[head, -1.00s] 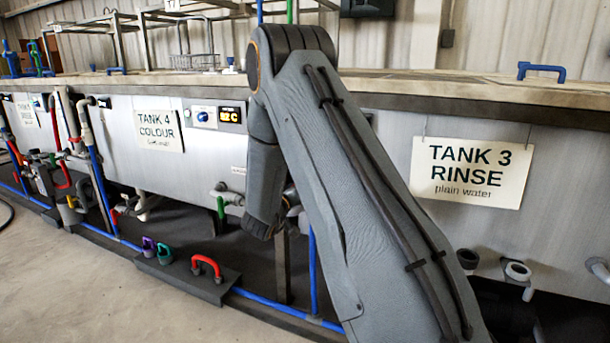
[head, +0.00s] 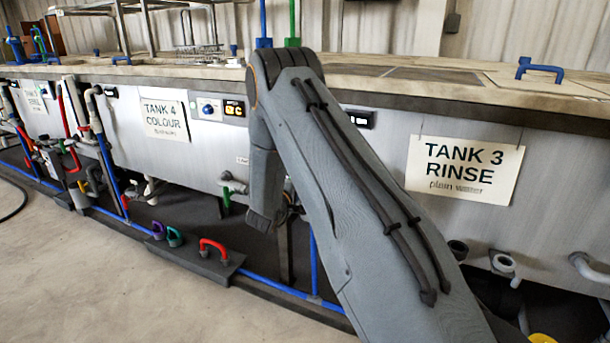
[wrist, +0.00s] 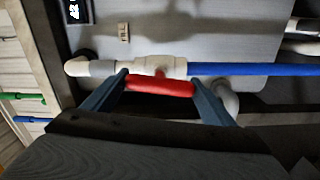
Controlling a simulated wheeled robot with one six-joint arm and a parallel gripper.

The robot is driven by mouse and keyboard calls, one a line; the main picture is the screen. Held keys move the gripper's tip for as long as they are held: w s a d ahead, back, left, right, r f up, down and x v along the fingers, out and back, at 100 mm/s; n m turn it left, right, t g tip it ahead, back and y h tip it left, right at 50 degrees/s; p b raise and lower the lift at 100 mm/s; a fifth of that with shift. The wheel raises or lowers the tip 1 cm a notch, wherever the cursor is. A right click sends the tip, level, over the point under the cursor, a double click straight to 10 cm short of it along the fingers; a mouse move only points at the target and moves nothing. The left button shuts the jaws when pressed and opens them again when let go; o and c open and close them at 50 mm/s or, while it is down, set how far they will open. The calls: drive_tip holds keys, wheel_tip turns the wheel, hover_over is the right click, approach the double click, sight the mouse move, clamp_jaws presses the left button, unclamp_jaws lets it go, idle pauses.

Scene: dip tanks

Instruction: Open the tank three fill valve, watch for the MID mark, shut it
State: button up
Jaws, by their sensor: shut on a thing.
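The TANK 3 RINSE sign (head: 464,168) hangs on the grey tank front at right in the head view. In the wrist view, a red valve handle (wrist: 160,86) sits at a white pipe fitting (wrist: 158,66), with a blue pipe (wrist: 255,69) running right. The handle lies roughly parallel to the pipe. A small FILL tag (wrist: 123,31) is above it. My gripper (wrist: 159,88) has one finger at each end of the handle and is shut on it. In the head view my arm hides the gripper and valve. No MID mark is visible.
A dark display (wrist: 76,11) is partly cut off at the wrist view's upper left. A low rack with a red handle (head: 213,246) stands on the floor before the tanks. A blue lid handle (head: 540,70) is on the tank top. The floor at lower left is clear.

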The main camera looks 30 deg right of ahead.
drive_tip(key=shift+w+a+r+n, duration=0.1)
drive_tip(key=shift+n, duration=0.6)
drive_tip(key=shift+p, duration=0.35)
drive_tip(key=o, duration=1)
drive_tip(key=shift+o, duration=0.2)
drive_tip(key=v, duration=0.7)
drive_tip(key=shift+s+a, duration=0.2)
drive_tip(key=shift+a, duration=0.1)
